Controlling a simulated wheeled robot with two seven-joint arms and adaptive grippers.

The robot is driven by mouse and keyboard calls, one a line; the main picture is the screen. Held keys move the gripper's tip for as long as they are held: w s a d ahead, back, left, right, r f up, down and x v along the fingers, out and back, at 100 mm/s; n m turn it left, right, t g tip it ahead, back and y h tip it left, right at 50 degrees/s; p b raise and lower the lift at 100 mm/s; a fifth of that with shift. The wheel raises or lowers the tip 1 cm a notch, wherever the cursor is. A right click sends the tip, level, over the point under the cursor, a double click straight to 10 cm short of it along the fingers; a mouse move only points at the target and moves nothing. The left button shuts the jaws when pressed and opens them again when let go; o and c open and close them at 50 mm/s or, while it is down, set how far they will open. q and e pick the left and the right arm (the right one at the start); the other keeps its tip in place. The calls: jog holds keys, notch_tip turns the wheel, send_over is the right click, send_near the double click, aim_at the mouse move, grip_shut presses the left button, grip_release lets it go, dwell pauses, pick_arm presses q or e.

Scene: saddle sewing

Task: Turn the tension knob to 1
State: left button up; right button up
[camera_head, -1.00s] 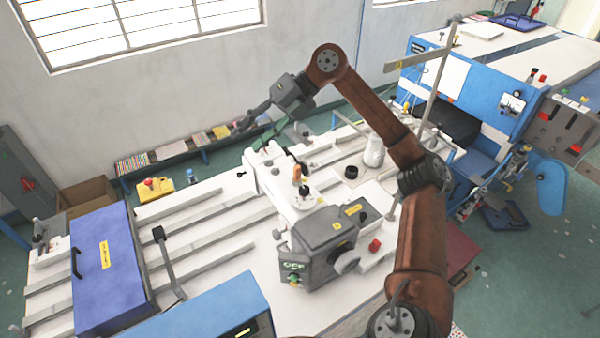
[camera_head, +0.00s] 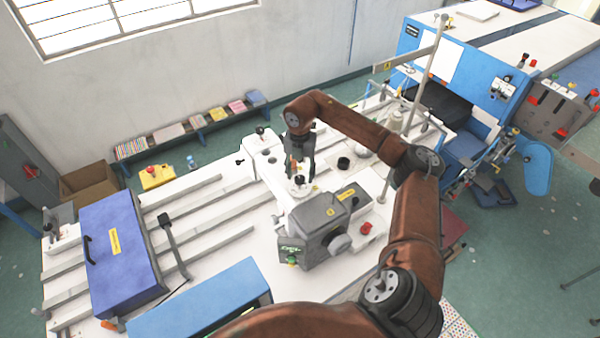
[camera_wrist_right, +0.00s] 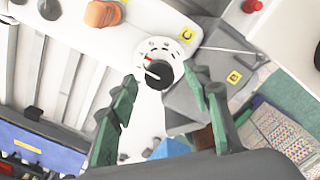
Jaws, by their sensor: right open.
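The black tension knob (camera_wrist_right: 160,75) sits on a round white dial plate (camera_wrist_right: 171,52) with small dark marks and a red mark. In the right wrist view its white pointer line points left; the numbers are too small to read. My right gripper (camera_head: 300,176) is open and points down over the knob on the white sewing machine arm (camera_head: 267,152). In the right wrist view the green-padded fingers of this gripper (camera_wrist_right: 158,82) stand on either side of the knob, apart from it. In the head view the fingers partly hide the knob. My left gripper is not in view.
An orange knob (camera_wrist_right: 103,13) is near the dial. A grey machine head (camera_head: 322,222) with a red button (camera_head: 366,228) stands in front. A black round cap (camera_head: 343,163) lies to the right.

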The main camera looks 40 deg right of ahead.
jog(key=shift+f, duration=0.5)
jog(key=c, duration=1.2)
